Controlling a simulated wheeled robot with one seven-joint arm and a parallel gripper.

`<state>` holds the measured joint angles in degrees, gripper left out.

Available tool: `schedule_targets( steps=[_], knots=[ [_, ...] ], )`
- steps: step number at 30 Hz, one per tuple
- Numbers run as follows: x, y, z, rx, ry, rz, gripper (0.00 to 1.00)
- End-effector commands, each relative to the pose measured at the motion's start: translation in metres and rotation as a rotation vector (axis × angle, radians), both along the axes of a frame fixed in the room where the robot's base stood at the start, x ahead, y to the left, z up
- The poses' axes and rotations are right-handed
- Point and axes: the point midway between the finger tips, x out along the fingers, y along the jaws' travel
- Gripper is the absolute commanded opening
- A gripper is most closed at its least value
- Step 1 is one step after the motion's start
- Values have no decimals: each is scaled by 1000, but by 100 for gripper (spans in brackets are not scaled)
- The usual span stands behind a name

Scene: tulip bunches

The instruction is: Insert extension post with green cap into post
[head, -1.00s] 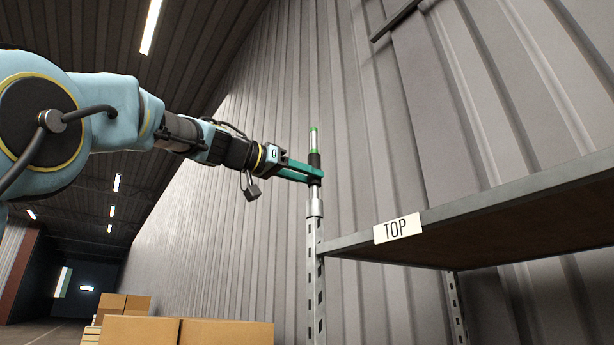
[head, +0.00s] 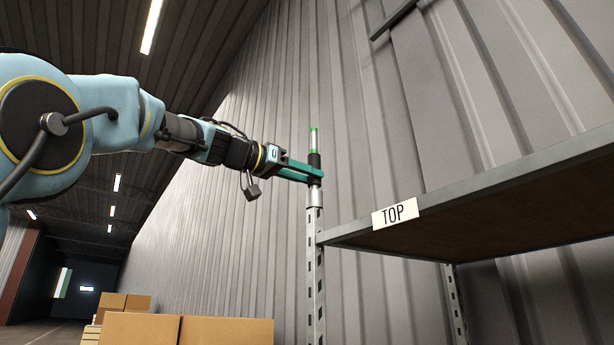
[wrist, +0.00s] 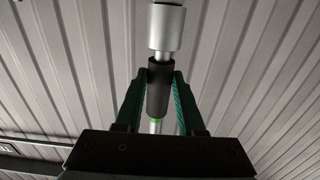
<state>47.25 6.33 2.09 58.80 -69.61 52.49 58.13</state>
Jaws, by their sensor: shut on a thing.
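My gripper (head: 313,175) is shut on the black sleeve (head: 315,160) of the extension post, with its teal fingers on either side. Below my fingers is the silver collar (head: 316,198) at the top of the perforated shelf post (head: 316,260). In the wrist view the collar (wrist: 165,28) lies above the black sleeve (wrist: 158,92), in line with it. A short narrow silver length shows between them and seems to run into the collar; how deep is hidden.
The shelf (head: 480,195) with the "TOP" label (head: 395,215) reaches right from the post, below my gripper's height. A corrugated wall (head: 400,120) stands behind. Cardboard boxes (head: 228,330) are low at the left. The space above the cap looks clear.

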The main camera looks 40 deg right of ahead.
Motion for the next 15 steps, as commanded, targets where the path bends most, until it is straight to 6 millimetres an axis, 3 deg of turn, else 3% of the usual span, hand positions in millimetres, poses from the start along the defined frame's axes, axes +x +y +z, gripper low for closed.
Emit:
schedule_targets(
  steps=[1,2,10,15],
  knots=[
    [0,0,-2,-1,0,0,0],
    [0,0,-1,-1,0,0,40],
    [0,0,-1,-1,0,0,71],
    [0,0,-1,0,0,0,73]
  ],
)
